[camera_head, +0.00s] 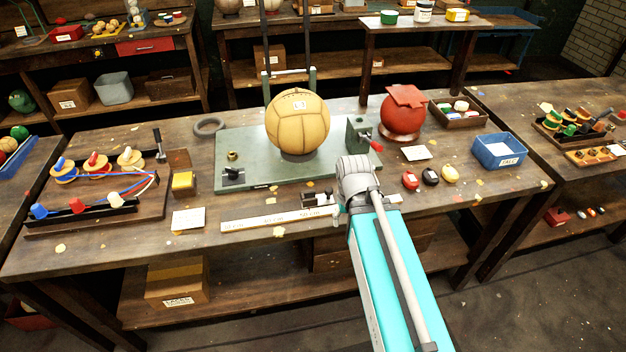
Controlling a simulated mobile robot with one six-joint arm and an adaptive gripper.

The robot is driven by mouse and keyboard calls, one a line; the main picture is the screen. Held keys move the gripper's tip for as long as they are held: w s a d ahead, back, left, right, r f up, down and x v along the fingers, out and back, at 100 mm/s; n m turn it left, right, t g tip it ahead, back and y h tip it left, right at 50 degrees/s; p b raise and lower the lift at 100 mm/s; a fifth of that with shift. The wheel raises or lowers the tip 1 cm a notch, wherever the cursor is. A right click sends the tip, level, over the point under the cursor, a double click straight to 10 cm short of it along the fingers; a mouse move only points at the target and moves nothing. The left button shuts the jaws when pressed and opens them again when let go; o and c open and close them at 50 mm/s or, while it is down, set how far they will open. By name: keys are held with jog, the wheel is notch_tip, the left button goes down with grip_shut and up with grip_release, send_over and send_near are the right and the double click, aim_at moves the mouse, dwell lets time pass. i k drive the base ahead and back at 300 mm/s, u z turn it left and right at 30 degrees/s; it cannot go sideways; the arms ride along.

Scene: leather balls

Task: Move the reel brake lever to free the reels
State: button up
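A board with reels (152,200) lies on the left of the bench. Several reels stand on it, including a blue-topped reel (64,170), a red-topped reel (97,165) and a white-topped reel (130,159). Red and blue lines run across the board. A black upright lever (158,143) stands at the board's back right corner and looks like the reel brake lever. My teal arm reaches in from the lower right, with its grey joint over the middle of the bench, well right of the lever. My gripper's fingers cannot be made out; the arm seems to hide them.
A tan ball (297,121) sits on a green plate (236,150) between the lever and my arm. A yellow block (183,184), a white card (188,219) and a dark ring (209,126) lie near the board. A long ruler (265,220) lies along the front edge.

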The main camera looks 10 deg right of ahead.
aim_at(156, 132)
jog(key=u, duration=3.05)
jog(key=i, duration=0.95)
jog(key=u, duration=0.15)
